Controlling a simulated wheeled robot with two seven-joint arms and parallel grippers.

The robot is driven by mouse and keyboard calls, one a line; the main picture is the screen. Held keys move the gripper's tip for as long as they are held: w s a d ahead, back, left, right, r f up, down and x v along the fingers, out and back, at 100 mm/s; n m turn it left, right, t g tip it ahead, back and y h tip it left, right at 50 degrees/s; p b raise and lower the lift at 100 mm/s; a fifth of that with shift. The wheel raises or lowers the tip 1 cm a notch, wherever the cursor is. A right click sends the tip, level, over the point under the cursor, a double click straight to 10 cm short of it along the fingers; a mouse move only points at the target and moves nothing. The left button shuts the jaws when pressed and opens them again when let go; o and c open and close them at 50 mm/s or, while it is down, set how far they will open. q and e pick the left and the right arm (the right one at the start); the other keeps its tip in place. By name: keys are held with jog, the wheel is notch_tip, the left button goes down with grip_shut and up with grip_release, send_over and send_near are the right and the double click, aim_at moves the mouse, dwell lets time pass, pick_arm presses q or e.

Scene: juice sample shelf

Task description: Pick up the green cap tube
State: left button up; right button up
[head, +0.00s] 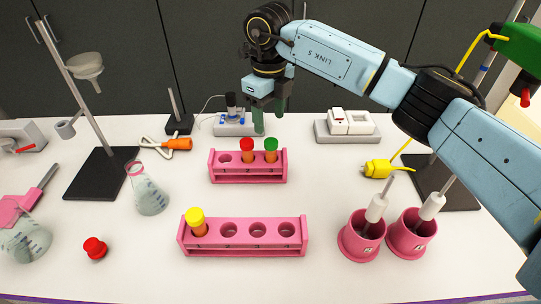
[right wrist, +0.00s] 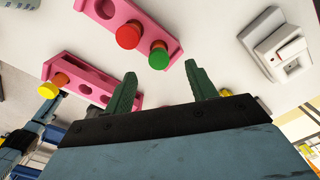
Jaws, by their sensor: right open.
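The green cap tube (head: 271,149) stands upright in the right hole of the far pink rack (head: 235,179). In the right wrist view its round green cap (right wrist: 159,57) lies just beyond and between my right gripper's fingertips. My right gripper (head: 269,121) is open and empty, above and behind the far rack in the head view. Its two green fingers (right wrist: 162,82) are apart in the right wrist view and do not touch the cap. A red cap tube (head: 247,150) stands in the middle hole; the left hole is empty.
A nearer pink rack (head: 242,249) holds a yellow cap tube (head: 197,223) in its left hole. Two pink cups (head: 362,240) (head: 410,237) stand at right. A flask (head: 149,193) and a loose red cap (head: 95,247) are at left. A white switch box (head: 349,123) stands behind.

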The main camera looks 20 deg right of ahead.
aim_at(271, 141)
notch_tip(271, 141, down, 3)
jog(key=shift+f, duration=0.2)
jog(key=shift+s+f+p, duration=0.2)
jog(key=shift+f, duration=1.15)
jog(key=shift+s+f+p, duration=0.2)
jog(key=shift+f, duration=1.15)
jog(key=shift+c, duration=0.5)
jog(key=c, duration=1)
